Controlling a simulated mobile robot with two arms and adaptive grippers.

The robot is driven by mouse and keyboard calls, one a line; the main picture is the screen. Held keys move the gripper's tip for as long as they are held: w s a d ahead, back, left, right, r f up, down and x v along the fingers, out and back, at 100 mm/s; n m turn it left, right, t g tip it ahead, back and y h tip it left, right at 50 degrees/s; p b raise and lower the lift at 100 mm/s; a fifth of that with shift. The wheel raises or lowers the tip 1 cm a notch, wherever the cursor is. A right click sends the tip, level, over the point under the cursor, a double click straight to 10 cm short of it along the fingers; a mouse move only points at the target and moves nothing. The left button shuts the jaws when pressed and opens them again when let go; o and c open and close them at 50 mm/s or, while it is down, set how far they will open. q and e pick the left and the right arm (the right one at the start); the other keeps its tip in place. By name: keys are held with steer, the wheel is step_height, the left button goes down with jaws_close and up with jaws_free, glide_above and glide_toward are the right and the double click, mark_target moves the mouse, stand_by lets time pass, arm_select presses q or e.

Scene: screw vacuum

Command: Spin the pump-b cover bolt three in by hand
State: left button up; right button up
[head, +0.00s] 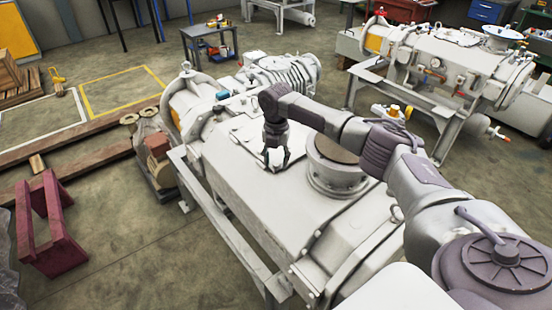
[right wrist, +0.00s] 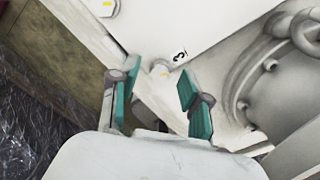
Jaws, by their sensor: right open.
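The large white pump body (head: 270,200) fills the middle of the head view. My right gripper (head: 277,160) hangs fingers-down over its flat cover, left of the round flanged port (head: 335,165). In the right wrist view its two teal-padded fingers (right wrist: 158,100) are spread apart, with nothing held between them. A light bolt head with a yellow mark (right wrist: 163,71) sits beside the label, between the finger lines. How far it is seated is unclear. My left gripper is out of view.
Another bolt head (right wrist: 103,6) with a yellow mark shows at the top of the right wrist view. The round flange (right wrist: 275,85) rises at right there. A second pump (head: 440,60) stands at back right. A red stand (head: 50,225) is on the floor at left.

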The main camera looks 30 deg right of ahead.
jaws_close()
stand_by(0.4)
